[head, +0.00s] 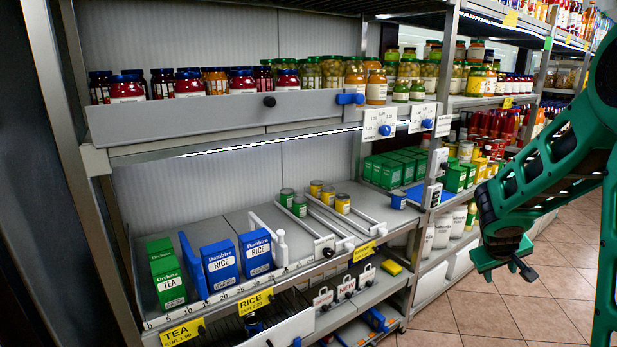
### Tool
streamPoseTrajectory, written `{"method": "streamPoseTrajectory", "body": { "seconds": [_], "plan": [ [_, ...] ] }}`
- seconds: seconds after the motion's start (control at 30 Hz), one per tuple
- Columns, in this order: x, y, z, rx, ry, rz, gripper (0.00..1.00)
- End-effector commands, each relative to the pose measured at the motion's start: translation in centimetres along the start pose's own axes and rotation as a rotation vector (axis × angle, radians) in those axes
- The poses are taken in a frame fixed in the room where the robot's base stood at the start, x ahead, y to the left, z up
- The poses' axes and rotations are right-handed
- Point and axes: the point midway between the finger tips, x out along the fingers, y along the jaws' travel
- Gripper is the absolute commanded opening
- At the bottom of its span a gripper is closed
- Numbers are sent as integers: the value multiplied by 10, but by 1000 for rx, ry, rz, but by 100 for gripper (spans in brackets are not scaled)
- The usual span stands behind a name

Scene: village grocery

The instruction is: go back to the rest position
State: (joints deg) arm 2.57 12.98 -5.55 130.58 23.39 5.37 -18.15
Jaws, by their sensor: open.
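My gripper (508,267) hangs at the right of the head view, at the end of my green arm, with the jaws pointing down. It is open, and I see nothing between its jaws. It is in front of the aisle floor, to the right of the shelf with the tea and rice, and apart from the goods. Part of my arm is cut off by the right edge of the picture.
The near shelf holds green tea boxes (166,275), blue rice boxes (220,264) and several small cans (300,205) between dividers. Jars (190,84) line the shelf above. More stocked shelving runs along the right. The tiled floor (470,318) below my gripper is clear.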

Motion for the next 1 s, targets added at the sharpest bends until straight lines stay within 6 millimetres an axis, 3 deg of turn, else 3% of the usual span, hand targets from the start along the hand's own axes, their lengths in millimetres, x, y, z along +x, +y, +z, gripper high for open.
{"method": "streamPoseTrajectory", "body": {
  "seconds": [0.1,0.3,0.7,0.83,1.0],
  "plan": [
    [-33,15,37,102,-75,-45,43],
    [-88,22,104,258,-209,-132,43],
    [-196,-3,232,503,-461,-323,43],
    [-220,-14,259,545,-519,-368,43],
    [-235,-22,276,566,-556,-395,43]
  ]
}}
